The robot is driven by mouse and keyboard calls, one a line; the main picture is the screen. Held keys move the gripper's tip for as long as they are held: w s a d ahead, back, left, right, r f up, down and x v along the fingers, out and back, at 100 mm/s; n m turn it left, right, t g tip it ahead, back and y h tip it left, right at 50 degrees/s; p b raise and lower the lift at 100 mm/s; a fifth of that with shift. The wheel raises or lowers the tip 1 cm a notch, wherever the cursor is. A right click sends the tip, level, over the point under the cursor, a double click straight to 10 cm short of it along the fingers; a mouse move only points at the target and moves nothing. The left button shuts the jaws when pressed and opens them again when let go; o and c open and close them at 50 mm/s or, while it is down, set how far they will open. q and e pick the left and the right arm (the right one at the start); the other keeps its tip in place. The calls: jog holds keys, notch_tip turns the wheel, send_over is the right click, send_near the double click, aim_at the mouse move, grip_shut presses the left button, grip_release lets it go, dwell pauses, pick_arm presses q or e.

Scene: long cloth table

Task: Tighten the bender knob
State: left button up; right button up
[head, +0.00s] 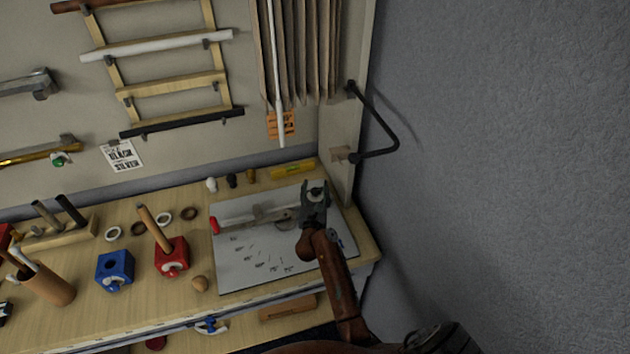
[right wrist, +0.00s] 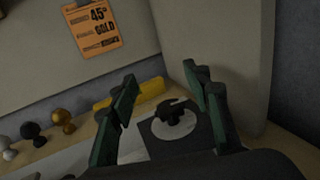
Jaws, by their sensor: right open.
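The bender (head: 262,216) lies on a pale board with printed marks (head: 240,262) at the right end of the bench; a red grip (head: 214,226) shows at its left. In the right wrist view, the black bender knob (right wrist: 173,112) sits on a light round disc (right wrist: 174,125) on a dark plate. My right gripper (head: 315,190) is over the board's far right part. In the right wrist view, its open green fingers (right wrist: 162,80) stand either side of the knob in the picture, holding nothing. How far above the knob they are is unclear. My left gripper is out of view.
A yellow block (head: 292,170) lies behind the board, near small black, white and gold knobs. A grey wall (head: 500,150) and black bracket (head: 385,130) are close on the right. Red (head: 171,257) and blue (head: 114,270) blocks stand left of the board.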

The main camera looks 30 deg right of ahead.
notch_tip(320, 180, up, 5)
jog(key=shift+f, duration=0.1)
dwell(0.6)
